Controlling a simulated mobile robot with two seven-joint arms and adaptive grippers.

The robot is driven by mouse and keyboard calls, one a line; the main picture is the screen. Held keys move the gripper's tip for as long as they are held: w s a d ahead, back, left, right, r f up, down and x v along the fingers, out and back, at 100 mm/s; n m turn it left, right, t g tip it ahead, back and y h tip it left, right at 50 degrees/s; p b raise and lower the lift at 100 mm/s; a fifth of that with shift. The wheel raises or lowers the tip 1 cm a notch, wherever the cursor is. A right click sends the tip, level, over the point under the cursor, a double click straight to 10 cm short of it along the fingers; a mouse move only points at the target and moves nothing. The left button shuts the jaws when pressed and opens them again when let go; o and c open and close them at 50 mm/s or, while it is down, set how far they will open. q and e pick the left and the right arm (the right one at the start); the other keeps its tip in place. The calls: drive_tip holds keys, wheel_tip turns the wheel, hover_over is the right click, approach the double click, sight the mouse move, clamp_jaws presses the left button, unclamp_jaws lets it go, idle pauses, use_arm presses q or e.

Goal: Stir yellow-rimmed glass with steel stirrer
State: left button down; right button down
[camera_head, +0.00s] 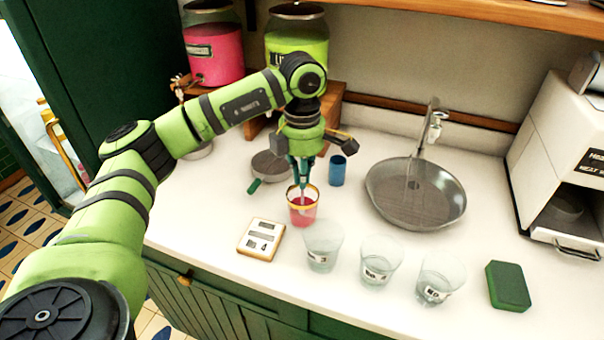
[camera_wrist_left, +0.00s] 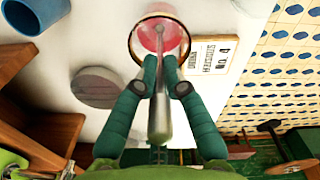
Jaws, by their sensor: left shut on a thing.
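The yellow-rimmed glass (camera_head: 302,206) stands on the white counter with a pink-red drink in it. It also shows at the top of the left wrist view (camera_wrist_left: 143,44). My left gripper (camera_head: 303,170) points down above the glass, shut on the steel stirrer (camera_wrist_left: 158,115). The stirrer's lower end reaches through the rim into the pink drink. Its tip is hard to make out in the drink. My right gripper is not in view.
Several clear glasses (camera_head: 322,247) stand to the right of the yellow-rimmed glass. A blue cup (camera_head: 337,170) is close behind it, and a small panel (camera_head: 261,239) lies front left. A round sink (camera_head: 412,207), green sponge (camera_head: 508,286) and white machine (camera_head: 562,150) are to the right.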

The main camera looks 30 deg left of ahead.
use_arm(q)
drive_tip(key=shift+w+r+p, duration=0.1)
drive_tip(key=shift+r+p, duration=0.55)
drive_tip(key=shift+r, duration=0.3)
drive_tip(key=shift+r+p, duration=2.3)
drive_tip(key=shift+r, duration=0.95)
